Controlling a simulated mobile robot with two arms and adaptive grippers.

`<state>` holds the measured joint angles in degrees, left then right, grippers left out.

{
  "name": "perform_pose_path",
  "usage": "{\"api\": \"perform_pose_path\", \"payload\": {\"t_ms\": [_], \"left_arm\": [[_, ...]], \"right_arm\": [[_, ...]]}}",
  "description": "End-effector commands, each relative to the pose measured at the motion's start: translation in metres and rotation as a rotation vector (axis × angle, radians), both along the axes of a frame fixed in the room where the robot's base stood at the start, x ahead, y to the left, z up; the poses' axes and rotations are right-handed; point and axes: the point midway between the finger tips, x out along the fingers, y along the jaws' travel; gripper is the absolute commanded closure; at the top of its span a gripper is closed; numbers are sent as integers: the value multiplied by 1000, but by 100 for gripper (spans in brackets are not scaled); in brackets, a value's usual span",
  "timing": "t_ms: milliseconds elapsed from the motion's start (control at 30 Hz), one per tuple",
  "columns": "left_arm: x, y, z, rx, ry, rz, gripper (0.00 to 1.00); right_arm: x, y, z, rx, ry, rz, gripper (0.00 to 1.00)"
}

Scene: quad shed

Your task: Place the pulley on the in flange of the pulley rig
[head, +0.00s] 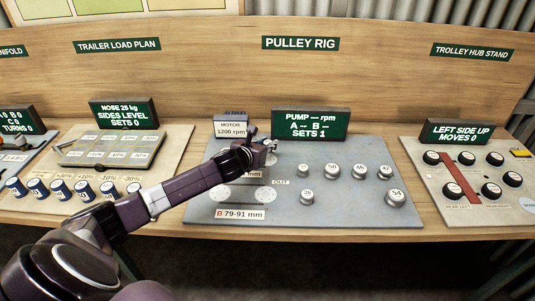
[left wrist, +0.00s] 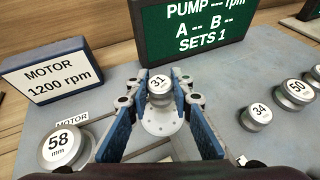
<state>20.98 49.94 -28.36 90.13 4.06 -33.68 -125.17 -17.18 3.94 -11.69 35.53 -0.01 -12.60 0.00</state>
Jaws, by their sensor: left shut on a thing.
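My left gripper (head: 268,147) is shut on a small silver pulley marked 31 (left wrist: 159,87), held between the two blue-sided fingers in the left wrist view. The pulley rig (head: 345,220) is a grey board. A pulley marked 58 (left wrist: 62,145) sits by the MOTOR label at the left. The flange's own label is not readable. My right gripper is not in view.
Loose pulleys, including 34 (left wrist: 258,118), 50 (head: 331,170) and 54 (head: 396,198), stand on the board's right. Two bare plates (head: 220,193) (head: 265,195) lie at its front left. The motor box (head: 231,127) and pump display (head: 311,124) stand behind.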

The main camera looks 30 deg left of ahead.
Motion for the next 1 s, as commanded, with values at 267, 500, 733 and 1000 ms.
{"api": "perform_pose_path", "payload": {"t_ms": [267,500,733,1000], "left_arm": [[0,-1,-37,-4,2,0,100],[0,0,-42,0,0,0,100],[0,0,-45,1,0,0,76],[0,0,-45,1,1,0,62]], "right_arm": [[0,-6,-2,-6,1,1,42],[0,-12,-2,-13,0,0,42],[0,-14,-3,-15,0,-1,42],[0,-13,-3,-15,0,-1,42]]}}
